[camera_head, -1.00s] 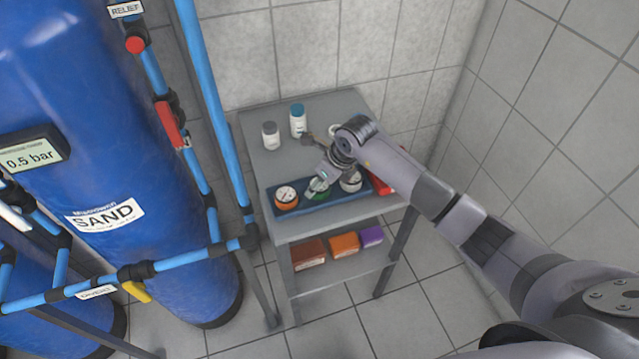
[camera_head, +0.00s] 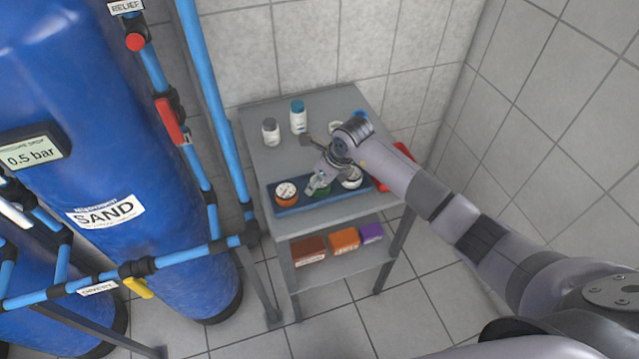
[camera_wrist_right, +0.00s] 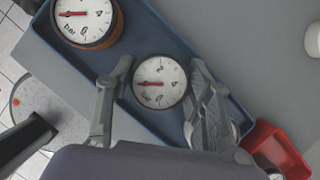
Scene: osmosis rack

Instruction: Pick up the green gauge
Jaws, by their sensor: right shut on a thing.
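The green gauge (camera_head: 321,191) sits in the middle of the blue tray (camera_head: 283,208) on the grey table, mostly hidden by my gripper in the head view. In the right wrist view the gauge's white dial with a red needle (camera_wrist_right: 160,82) faces up between the two fingers. My right gripper (camera_head: 318,184) is shut on this gauge, with one finger on each side; the fingers also show in the right wrist view (camera_wrist_right: 160,95). The gauge appears to be still at the tray, though I cannot tell whether it touches the bottom. My left gripper is out of view.
An orange gauge (camera_head: 287,194) is left of the green one in the tray, and a white gauge (camera_head: 352,178) is close on the right. Two bottles (camera_head: 298,118) stand behind. A red container (camera_wrist_right: 275,148) is beside the tray. Boxes (camera_head: 344,242) lie on the lower shelf.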

